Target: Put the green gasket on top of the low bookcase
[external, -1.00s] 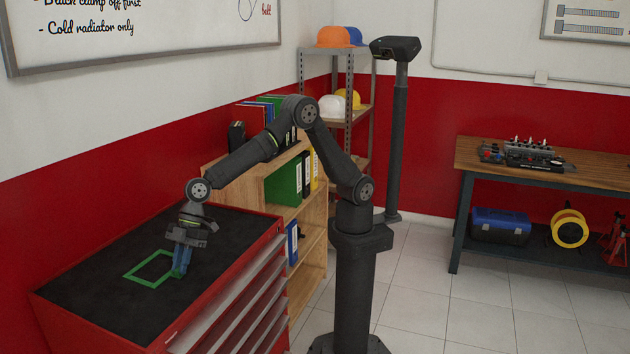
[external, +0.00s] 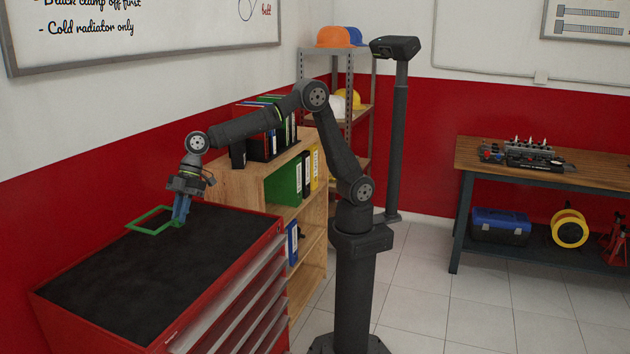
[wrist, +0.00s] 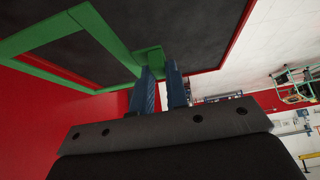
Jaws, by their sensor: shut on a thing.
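The green gasket (external: 152,229) is a thin, flat rectangular frame. My gripper (external: 181,222) is shut on its near right edge and holds it roughly level above the black top of the red tool cabinet. In the wrist view the gasket (wrist: 97,28) reaches from the blue fingertips (wrist: 160,77) off to the upper left, and its tab lies at the fingers. The low bookcase (external: 226,183) is light wood and stands behind the cabinet, to the right of my gripper.
Books and a dark file holder (external: 238,155) stand on the bookcase's top toward the back; its front left part looks bare. The red tool cabinet (external: 283,238) has a bare black top. A shelf with helmets (external: 340,118) stands behind the bookcase.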

